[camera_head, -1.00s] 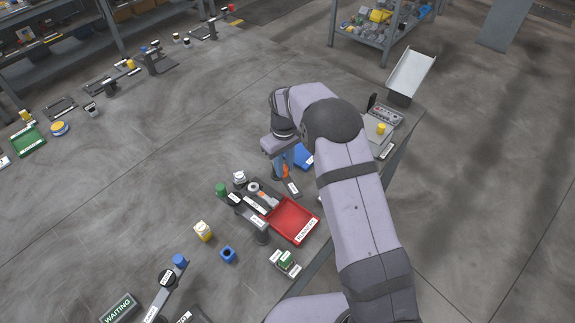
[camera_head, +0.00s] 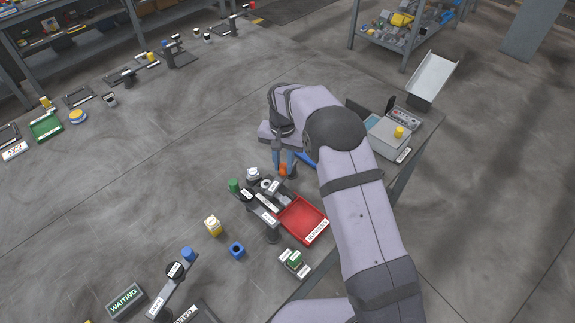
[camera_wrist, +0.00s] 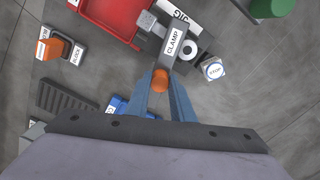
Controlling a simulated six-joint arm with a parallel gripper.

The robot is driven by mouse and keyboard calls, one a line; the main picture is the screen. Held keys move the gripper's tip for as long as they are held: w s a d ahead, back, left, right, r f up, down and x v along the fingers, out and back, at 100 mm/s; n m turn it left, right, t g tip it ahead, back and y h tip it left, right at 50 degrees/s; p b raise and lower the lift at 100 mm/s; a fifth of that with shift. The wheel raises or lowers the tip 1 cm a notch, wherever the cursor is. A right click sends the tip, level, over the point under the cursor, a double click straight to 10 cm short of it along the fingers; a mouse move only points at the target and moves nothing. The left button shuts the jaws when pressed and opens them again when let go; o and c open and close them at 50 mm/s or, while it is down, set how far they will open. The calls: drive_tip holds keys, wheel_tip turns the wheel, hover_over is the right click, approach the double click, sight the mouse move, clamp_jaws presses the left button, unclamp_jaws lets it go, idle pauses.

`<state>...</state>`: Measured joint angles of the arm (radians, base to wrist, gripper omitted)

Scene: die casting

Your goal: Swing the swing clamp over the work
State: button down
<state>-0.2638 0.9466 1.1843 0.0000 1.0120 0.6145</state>
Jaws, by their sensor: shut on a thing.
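My gripper (camera_wrist: 160,85) is shut on the orange knob (camera_wrist: 160,80) at the end of the swing clamp, and the knob also shows in the head view (camera_head: 283,169). The swing clamp is a dark arm labelled CLAMP (camera_wrist: 173,47). In the wrist view it runs from the knob up over the edge of the jig (camera_wrist: 181,14), just left of a white ring (camera_wrist: 192,49). A grey metal piece (camera_wrist: 122,16), perhaps the work, lies beside the jig, partly over the red tray. I cannot tell whether the clamp lies over it. A white STOP piece (camera_wrist: 213,68) stands right of the clamp.
The red RUNNERS tray (camera_head: 303,219) is in front of the jig. A green cylinder (camera_head: 233,185) stands to the left. An orange-topped block (camera_wrist: 50,48) and a dark ribbed part (camera_wrist: 65,98) lie left in the wrist view.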

drive_tip(key=shift+w+a+r+m, duration=0.1)
drive_tip(key=shift+w+a+m, duration=0.15)
drive_tip(key=shift+m, duration=0.45)
drive_tip(key=shift+w+a+m, duration=0.2)
drive_tip(key=shift+a+m, duration=0.05)
drive_tip(key=shift+m, duration=0.45)
drive_tip(key=c, duration=1.5)
unclamp_jaws()
drive_tip(key=shift+c, duration=0.2)
drive_tip(key=shift+r+b, duration=1.15)
drive_tip(key=shift+r, duration=2.5)
drive_tip(key=shift+d, duration=0.1)
